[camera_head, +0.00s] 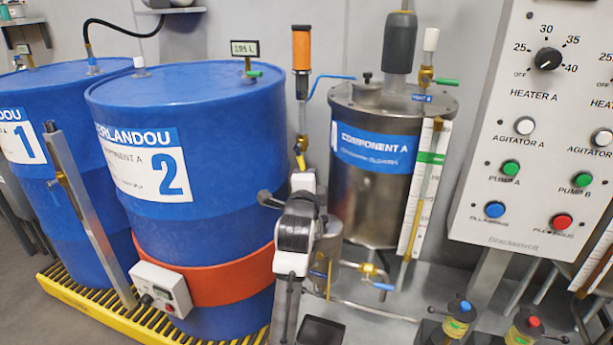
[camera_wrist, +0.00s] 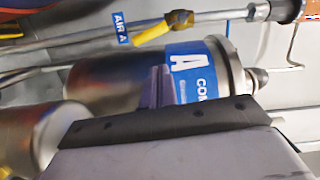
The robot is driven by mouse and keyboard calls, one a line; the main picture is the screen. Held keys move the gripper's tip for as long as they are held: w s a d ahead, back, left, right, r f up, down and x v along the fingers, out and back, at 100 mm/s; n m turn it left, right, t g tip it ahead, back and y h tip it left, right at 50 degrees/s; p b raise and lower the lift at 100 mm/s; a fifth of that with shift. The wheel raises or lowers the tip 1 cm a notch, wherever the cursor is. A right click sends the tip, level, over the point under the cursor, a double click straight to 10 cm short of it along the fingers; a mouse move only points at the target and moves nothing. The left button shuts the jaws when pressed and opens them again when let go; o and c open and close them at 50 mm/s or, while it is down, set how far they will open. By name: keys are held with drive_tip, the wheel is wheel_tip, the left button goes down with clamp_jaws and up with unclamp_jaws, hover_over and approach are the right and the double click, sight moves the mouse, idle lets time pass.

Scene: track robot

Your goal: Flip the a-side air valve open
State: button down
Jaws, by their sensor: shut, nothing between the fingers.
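The a-side air valve has a yellow handle (camera_wrist: 158,30) on a thin metal pipe, beside a blue AIR A tag (camera_wrist: 122,29) in the wrist view. The handle slants off from the valve body; I cannot tell its exact setting. In the head view the yellow handle (camera_head: 300,160) shows small, just above my arm's end. My gripper (camera_wrist: 161,86) is shut and empty. In the wrist view its fingers stand in front of the component A tank and apart from the handle in the picture. In the head view my arm hides the fingertips.
The steel component A tank (camera_head: 365,205) stands right of the pipe, with the orange-topped cylinder (camera_head: 301,48) above the valve. Blue drum 2 (camera_head: 190,90) stands close on the left. The control panel (camera_head: 520,190) is at right.

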drive_tip(key=s+a, duration=0.1)
drive_tip(key=s, duration=0.7)
drive_tip(key=shift+s+a, duration=0.2)
drive_tip(key=shift+s, duration=0.05)
drive_tip(key=shift+r, duration=0.1)
